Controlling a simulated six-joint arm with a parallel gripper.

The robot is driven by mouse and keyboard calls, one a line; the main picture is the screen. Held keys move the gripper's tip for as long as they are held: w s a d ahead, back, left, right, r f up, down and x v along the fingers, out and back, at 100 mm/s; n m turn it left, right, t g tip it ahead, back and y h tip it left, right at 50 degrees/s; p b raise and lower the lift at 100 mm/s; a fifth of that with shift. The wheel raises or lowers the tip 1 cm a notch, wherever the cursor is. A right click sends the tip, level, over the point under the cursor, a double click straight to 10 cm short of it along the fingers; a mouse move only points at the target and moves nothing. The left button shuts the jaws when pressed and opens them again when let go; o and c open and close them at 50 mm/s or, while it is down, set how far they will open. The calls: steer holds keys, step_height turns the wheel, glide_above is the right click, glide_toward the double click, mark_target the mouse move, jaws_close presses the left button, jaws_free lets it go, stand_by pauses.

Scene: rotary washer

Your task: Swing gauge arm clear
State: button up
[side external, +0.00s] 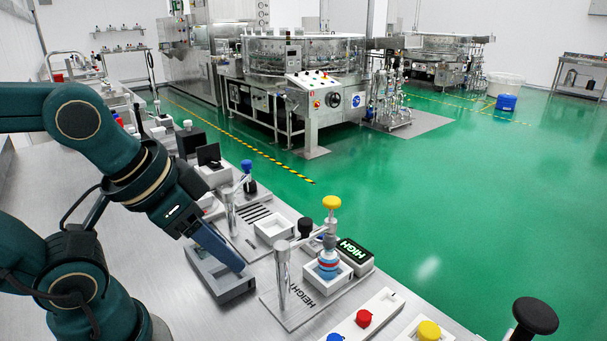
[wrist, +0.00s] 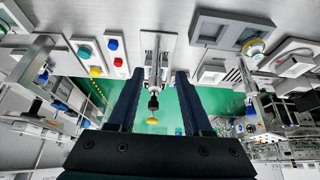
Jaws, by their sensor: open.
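The gauge stand has a silver post (side external: 282,275) on a base plate marked HEIGHT (side external: 310,292). Its gauge arm (side external: 309,238) reaches right from the post over a blue and red bottle (side external: 328,266) in a white nest (side external: 344,277). A yellow knob (side external: 331,202) tops the arm's outer end. A display reading HIGH (side external: 355,250) sits beside it. My gripper (side external: 238,266) points down, left of the post and apart from it. In the wrist view my gripper (wrist: 160,72) is open and empty, with the gauge stand (wrist: 157,60) and yellow knob (wrist: 152,121) seen between its fingers.
A grey open tray (side external: 222,283) lies just under my gripper. A second post with a blue knob (side external: 246,165) stands behind. Red (side external: 364,317) and yellow (side external: 429,330) buttons are in front. A large black knob (side external: 535,316) stands at the right.

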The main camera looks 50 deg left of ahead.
steer(key=shift+o, duration=0.7)
step_height(320, 180, up, 8)
steer(key=m+g, duration=0.5)
steer(key=m, duration=0.4)
glide_above(305, 220)
steer(key=s, duration=0.3)
steer(key=w+f, duration=0.2)
steer(key=w, duration=0.1)
steer(key=shift+f, duration=0.4)
steer(key=shift+g, duration=0.3)
steer(key=shift+f, duration=2.9)
